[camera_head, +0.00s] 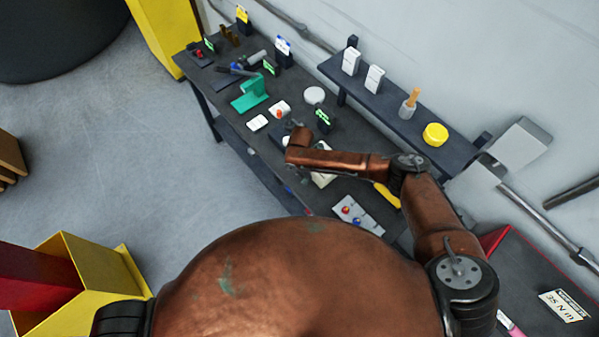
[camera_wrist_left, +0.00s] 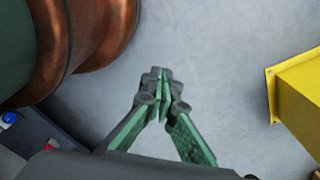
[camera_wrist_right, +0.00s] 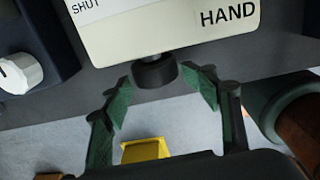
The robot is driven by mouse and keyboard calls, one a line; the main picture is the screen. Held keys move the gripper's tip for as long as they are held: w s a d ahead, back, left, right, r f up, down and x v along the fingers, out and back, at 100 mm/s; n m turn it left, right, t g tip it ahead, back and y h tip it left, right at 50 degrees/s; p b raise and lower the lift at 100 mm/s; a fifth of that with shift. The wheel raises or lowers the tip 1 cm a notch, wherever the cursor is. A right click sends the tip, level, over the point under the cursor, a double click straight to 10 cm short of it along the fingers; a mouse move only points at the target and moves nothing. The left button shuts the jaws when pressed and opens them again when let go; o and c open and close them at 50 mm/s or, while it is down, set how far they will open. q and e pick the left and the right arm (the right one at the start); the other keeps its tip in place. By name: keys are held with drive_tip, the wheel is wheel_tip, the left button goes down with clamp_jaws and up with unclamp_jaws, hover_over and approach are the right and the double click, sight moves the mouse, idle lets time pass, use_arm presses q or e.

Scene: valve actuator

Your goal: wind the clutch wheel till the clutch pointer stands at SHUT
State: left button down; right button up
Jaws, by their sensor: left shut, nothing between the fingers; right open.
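A cream housing (camera_wrist_right: 165,28) lettered SHUT at left and HAND at right fills the top of the right wrist view. It appears to be the cream box (camera_head: 322,178) under my right arm in the head view. A dark round knob (camera_wrist_right: 155,72), seemingly the clutch wheel, sticks out of its near side. My right gripper (camera_wrist_right: 160,84) is open, with one finger on each side of the knob; I cannot tell whether they touch it. No clutch pointer shows. My left gripper (camera_wrist_left: 160,76) is shut and empty, over bare floor, away from the bench.
A dark box with a white knob (camera_wrist_right: 20,73) stands left of the housing. The bench (camera_head: 215,82) holds a green stand (camera_head: 250,92), a white disc (camera_head: 314,95) and a panel with coloured buttons (camera_head: 357,213). A shelf (camera_head: 400,118) runs behind. A yellow box (camera_wrist_left: 300,95) is right of my left gripper.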

drive_tip(key=shift+w+d, duration=0.25)
drive_tip(key=shift+w, duration=0.05)
drive_tip(key=c, duration=0.3)
drive_tip(key=shift+s, duration=0.1)
drive_tip(key=shift+c, duration=0.9)
drive_tip(key=shift+a, duration=0.1)
drive_tip(key=c, duration=0.7)
use_arm(q)
drive_tip(key=shift+w+d, duration=0.1)
drive_tip(key=shift+w, duration=0.75)
use_arm(e)
drive_tip(key=shift+o, duration=0.2)
use_arm(q)
drive_tip(key=shift+w+r, duration=0.1)
drive_tip(key=shift+w, duration=0.4)
